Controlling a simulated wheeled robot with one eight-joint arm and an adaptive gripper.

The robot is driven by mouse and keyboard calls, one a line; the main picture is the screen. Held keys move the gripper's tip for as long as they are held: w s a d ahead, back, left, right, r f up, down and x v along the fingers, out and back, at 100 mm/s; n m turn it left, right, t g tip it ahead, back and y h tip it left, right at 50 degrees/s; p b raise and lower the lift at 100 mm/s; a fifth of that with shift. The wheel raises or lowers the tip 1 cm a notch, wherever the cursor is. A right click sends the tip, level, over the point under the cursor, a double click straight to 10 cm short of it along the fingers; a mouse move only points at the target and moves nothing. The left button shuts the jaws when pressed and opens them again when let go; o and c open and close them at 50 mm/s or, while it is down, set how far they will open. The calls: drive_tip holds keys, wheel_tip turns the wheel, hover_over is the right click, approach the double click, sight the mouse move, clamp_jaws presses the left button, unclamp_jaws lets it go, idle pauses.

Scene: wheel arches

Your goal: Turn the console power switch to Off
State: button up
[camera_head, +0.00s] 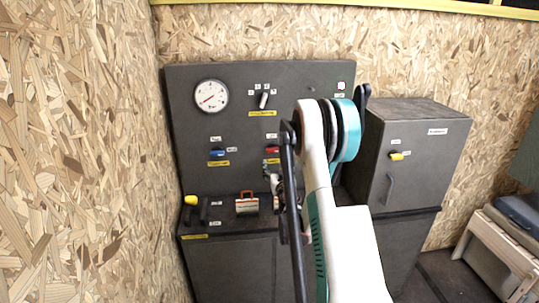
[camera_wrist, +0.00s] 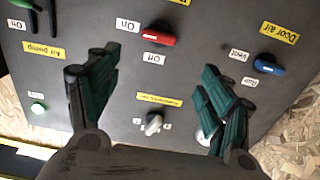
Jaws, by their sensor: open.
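In the head view my arm mostly hides the gripper.
A gauge (camera_head: 210,96) is at upper left. A grey cabinet (camera_head: 418,150) stands right; a chipboard wall (camera_head: 75,150) is left.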

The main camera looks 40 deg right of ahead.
sight(274, 152)
drive_tip(key=x, duration=0.4)
drive_tip(key=b+x, duration=0.1)
drive_tip(key=x, duration=0.4)
drive_tip(key=b+x, duration=0.1)
drive_tip(key=x, duration=0.4)
drive_tip(key=shift+s+d+f, duration=0.15)
drive_tip(key=shift+f, duration=0.2)
drive_tip(key=c, duration=1.1)
